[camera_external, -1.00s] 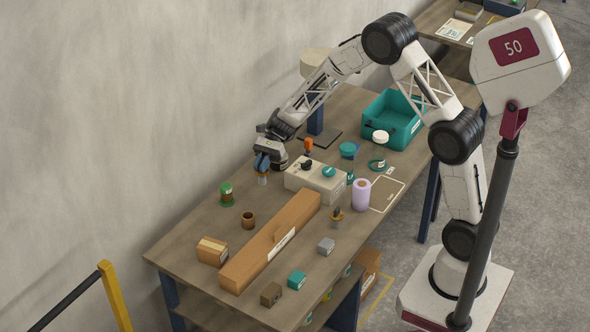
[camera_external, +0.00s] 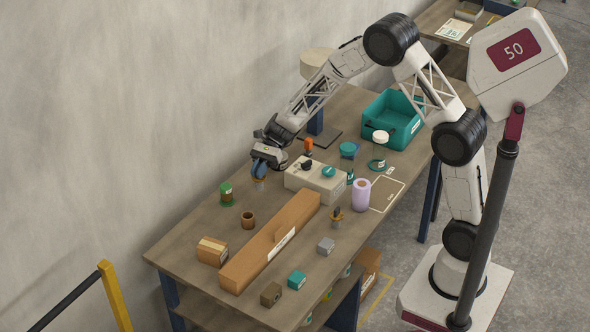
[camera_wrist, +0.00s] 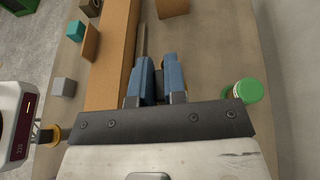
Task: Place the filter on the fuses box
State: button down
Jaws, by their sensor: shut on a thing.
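My gripper (camera_external: 259,178) is at the wall side of the table, left of the pale box with knobs (camera_external: 312,183). Its blue fingers also show in the wrist view (camera_wrist: 158,84). I cannot tell for sure whether this piece is the filter. No readable label marks the fuses box. Small boxes near the front edge are brown (camera_external: 270,295), teal (camera_external: 297,281) and grey (camera_external: 326,246).
A long cardboard box (camera_external: 262,250) runs along the table. A green-lidded jar (camera_external: 226,194), a brown cup (camera_external: 248,219) and a taped carton (camera_external: 212,251) stand left of it. A lilac roll (camera_external: 361,196) and a teal bin (camera_external: 393,119) are to the right.

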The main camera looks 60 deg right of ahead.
jog(key=s+a+r, duration=0.1)
jog(key=s+a, duration=0.6)
jog(key=a, duration=0.3)
jog(key=s+a+r+m+t, duration=0.1)
jog(key=s+a, duration=0.6)
jog(key=a, duration=0.3)
jog(key=shift+s+a, duration=0.35)
jog(key=shift+w, duration=0.15)
jog(key=w+a, duration=0.3)
jog(key=w, duration=0.4)
jog(key=w+a+f, duration=0.1)
jog(key=w+a, duration=0.3)
jog(key=w, duration=0.3)
jog(key=shift+a+f, duration=0.3)
jog(key=shift+s, duration=0.1)
jog(key=shift+f, duration=1.75)
jog(key=shift+f, duration=0.1)
